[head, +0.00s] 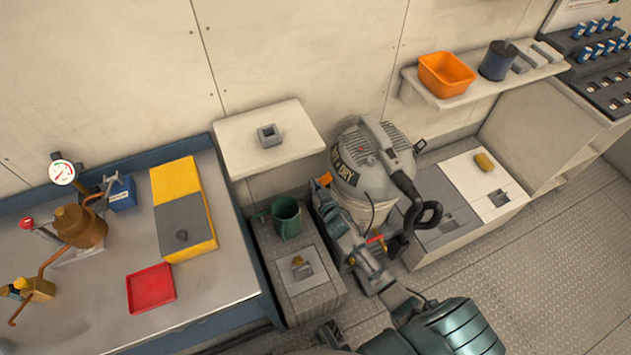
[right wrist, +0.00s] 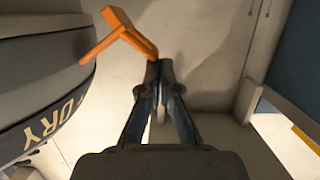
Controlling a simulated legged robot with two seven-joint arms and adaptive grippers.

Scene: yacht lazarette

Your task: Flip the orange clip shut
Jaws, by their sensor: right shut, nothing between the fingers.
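The orange clip (head: 325,179) is on the left side of the grey wet/dry vacuum (head: 372,160), near its lid. In the right wrist view the clip (right wrist: 118,34) is a bent orange piece standing out from the grey drum (right wrist: 40,85), with one arm angled down to the right. My right gripper (head: 322,192) is beside the vacuum, just below the clip. In the right wrist view its fingers (right wrist: 160,68) are shut and empty, with the tips at the clip's lower end. I cannot tell whether they touch. Part of my left gripper (head: 329,332) seems to show at the bottom edge; its fingers are unclear.
A green mug (head: 286,217) stands on a locker left of my right arm. A white shelf (head: 250,125) is above it. A workbench (head: 215,285) with a yellow case (head: 177,180) and red tray (head: 152,288) fills the left. Open floor (head: 540,270) lies at right.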

